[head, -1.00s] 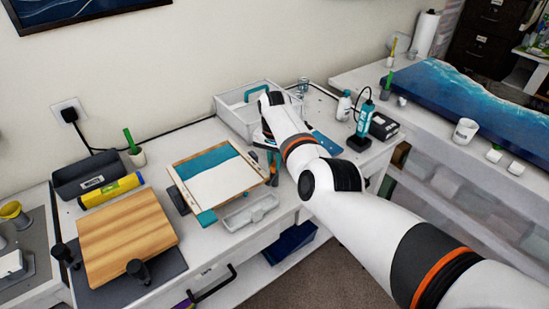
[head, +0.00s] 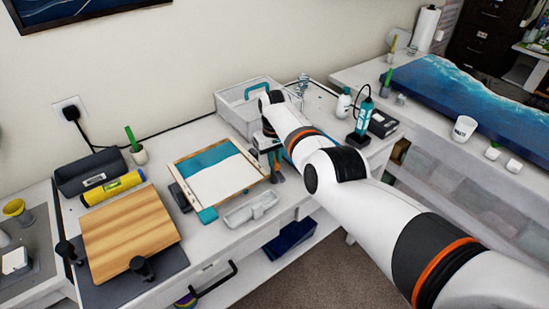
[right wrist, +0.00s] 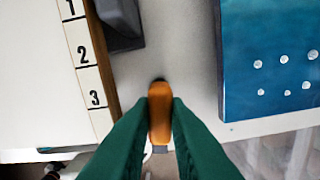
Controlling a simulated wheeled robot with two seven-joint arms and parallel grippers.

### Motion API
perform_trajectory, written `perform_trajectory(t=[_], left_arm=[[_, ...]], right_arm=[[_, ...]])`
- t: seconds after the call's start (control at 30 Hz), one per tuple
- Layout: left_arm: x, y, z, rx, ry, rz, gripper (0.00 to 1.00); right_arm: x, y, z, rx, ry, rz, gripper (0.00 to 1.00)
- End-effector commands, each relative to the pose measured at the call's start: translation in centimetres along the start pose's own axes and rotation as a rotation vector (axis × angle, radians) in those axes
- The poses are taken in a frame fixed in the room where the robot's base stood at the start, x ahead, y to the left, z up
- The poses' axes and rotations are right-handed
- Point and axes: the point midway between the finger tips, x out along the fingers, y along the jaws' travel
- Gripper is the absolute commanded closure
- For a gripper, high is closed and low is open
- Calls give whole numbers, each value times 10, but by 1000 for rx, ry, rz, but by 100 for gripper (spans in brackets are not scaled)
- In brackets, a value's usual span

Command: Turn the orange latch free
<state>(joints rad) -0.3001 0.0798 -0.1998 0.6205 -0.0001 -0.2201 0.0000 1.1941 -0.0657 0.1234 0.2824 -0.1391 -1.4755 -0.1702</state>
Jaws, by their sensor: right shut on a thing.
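The orange latch (right wrist: 159,112) shows in the right wrist view as a rounded orange bar, pointing up the picture. The green fingers of my right gripper (right wrist: 159,125) are shut on it, one on each side. In the head view my right gripper (head: 274,165) is low at the right side of the wooden frame (head: 243,158), mostly behind its own wrist. The latch's far end is close to a small dark spot on the pale surface. My left gripper is not in view.
In the right wrist view, the frame's numbered strip (right wrist: 91,75) is left of the latch and a blue panel with white dots (right wrist: 270,50) is right. A grey tray (head: 250,209) lies before the frame. A white bin (head: 235,112) stands behind.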

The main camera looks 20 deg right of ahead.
Motion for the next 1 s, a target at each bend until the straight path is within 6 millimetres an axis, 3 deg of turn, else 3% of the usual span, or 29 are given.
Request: perform_trajectory(t=[0.3, 0.87, 0.9, 1.0], left_arm=[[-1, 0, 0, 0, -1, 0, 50], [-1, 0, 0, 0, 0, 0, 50], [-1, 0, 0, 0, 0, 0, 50], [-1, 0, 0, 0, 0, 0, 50]], right_arm=[[-2, -1, 1, -134, -5, -2, 100], [-3, -1, 2, -166, -6, -3, 100], [-3, -1, 2, -166, -6, -3, 84], [-2, -1, 2, -166, -6, -2, 68]])
